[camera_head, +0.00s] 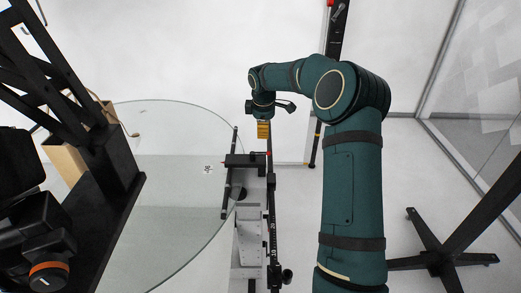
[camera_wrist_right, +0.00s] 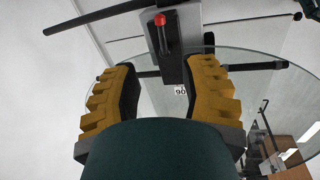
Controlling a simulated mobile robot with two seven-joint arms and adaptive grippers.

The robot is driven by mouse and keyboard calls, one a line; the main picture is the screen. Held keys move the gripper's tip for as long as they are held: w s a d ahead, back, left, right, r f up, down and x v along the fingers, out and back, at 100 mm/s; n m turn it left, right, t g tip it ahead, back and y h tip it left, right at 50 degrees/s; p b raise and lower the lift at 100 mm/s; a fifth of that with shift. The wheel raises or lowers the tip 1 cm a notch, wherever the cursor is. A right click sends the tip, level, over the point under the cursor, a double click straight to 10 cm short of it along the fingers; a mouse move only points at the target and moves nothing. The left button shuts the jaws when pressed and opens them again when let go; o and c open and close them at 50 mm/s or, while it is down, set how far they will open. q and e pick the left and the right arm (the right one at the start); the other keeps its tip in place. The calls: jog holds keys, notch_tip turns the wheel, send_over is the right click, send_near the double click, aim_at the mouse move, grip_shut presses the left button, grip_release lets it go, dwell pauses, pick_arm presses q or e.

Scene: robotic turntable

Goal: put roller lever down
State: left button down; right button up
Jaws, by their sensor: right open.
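A small red-tipped lever (camera_wrist_right: 161,22) stands on the grey and black arm unit of the turntable in the right wrist view; I take it to be the roller lever. In the head view its red tip (camera_head: 268,154) shows small at the far end of the unit (camera_head: 245,162). My right gripper (camera_head: 263,130) is above and just beyond that end, its yellow fingers pointing down. In the wrist view the right gripper (camera_wrist_right: 160,78) is open and empty, with the lever beyond the fingertips and apart from them. My left gripper is not in view.
The round glass turntable plate (camera_head: 170,125) lies left of the unit, with a small marker (camera_head: 208,169) on it. A black frame (camera_head: 105,165) and a cardboard-coloured box (camera_head: 65,160) stand at the left. A black-legged stand (camera_head: 440,258) is at the right.

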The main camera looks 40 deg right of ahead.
jog(key=f, duration=0.4)
jog(key=w+d+f, duration=0.1)
jog(key=f, duration=0.7)
jog(key=shift+w+d+f, duration=0.2)
jog(key=shift+d+f, duration=0.05)
jog(key=shift+d, duration=0.1)
jog(key=shift+c, duration=0.3)
grip_shut()
